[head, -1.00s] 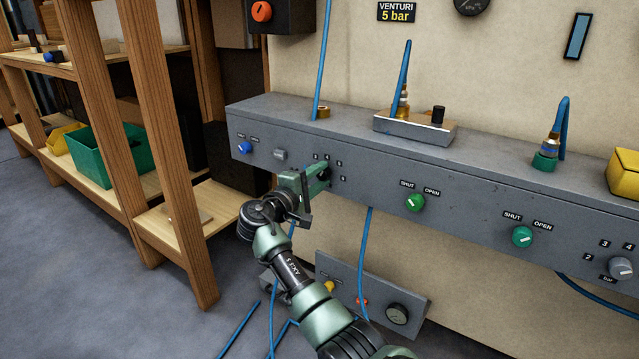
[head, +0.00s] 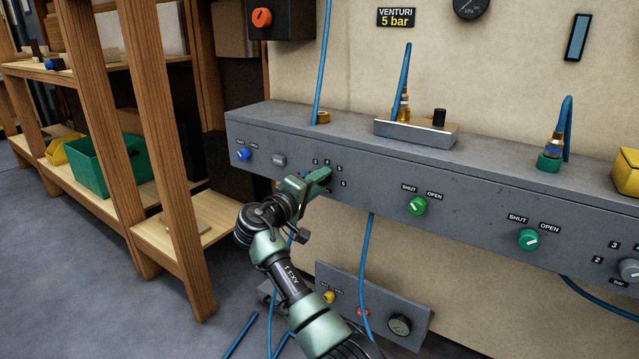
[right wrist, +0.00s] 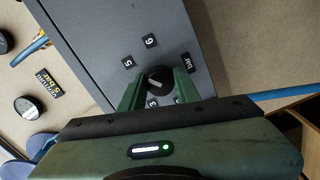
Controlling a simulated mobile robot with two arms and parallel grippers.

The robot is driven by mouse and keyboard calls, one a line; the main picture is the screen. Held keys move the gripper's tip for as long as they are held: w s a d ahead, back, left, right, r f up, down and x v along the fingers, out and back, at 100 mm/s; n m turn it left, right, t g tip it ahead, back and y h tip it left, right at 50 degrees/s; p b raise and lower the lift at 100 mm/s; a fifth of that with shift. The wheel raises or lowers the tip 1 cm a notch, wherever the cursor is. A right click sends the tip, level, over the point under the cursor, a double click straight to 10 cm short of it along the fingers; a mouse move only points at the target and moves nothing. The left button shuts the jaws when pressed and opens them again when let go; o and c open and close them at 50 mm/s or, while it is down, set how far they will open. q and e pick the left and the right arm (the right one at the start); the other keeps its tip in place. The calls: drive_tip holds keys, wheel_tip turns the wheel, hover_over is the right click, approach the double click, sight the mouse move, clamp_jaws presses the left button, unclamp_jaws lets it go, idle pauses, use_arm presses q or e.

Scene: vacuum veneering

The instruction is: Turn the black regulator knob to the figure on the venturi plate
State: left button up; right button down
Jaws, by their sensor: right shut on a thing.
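The venturi plate (head: 396,17) on the wall reads "VENTURI 5 bar"; it also shows, turned, in the right wrist view (right wrist: 47,84). My right gripper (head: 320,179) is at the front of the grey bench rail. In the right wrist view its green fingers (right wrist: 159,88) are shut on the black regulator knob (right wrist: 159,77), one on each side. A pale pointer mark shows on the knob's face, but I cannot tell surely which figure it meets. The 5 label (right wrist: 128,62) and 6 label (right wrist: 150,40) are clear; lower figures are partly hidden by the fingers. My left gripper is not in view.
The grey rail (head: 480,200) also carries a blue knob (head: 243,154), a green knob (head: 417,206) and a teal knob (head: 528,239). A blue hose (head: 367,270) hangs below it. A wooden shelf (head: 170,150) stands close at left.

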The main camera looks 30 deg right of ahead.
drive_tip(key=shift+f, duration=0.2)
drive_tip(key=c, duration=1)
unclamp_jaws()
drive_tip(key=shift+r, duration=0.1)
drive_tip(key=shift+p+v, duration=1.1)
drive_tip(key=shift+v, duration=2.85)
